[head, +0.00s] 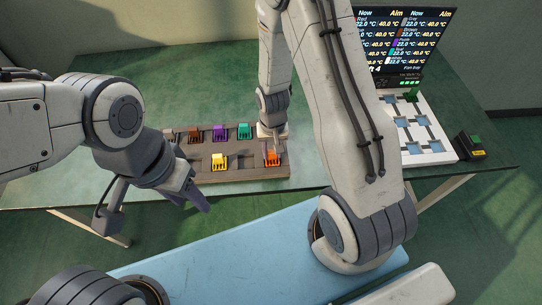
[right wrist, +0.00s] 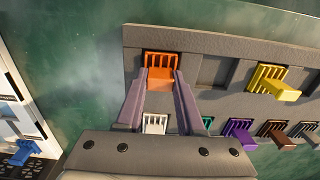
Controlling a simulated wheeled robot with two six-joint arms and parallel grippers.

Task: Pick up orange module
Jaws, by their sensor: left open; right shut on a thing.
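The orange module (head: 272,154) is at the right end of the front row of the dark rack (head: 240,176). In the right wrist view, the orange module (right wrist: 161,64) is between the two fingers of my right gripper (right wrist: 160,82), which is shut on it. It appears to sit in its slot; I cannot tell whether it is raised at all. In the head view, my right arm comes down over the rack's right end and partly hides it. My left gripper (head: 197,199) is open and empty, in front of the rack's left side.
The rack also holds yellow (head: 219,161), teal (head: 244,130), purple (head: 219,132), brown (head: 195,135) and white (right wrist: 155,123) modules. A white board (head: 438,146) with blue sockets and a display screen (head: 405,40) stand at right. A dark box (head: 470,145) is beside the board.

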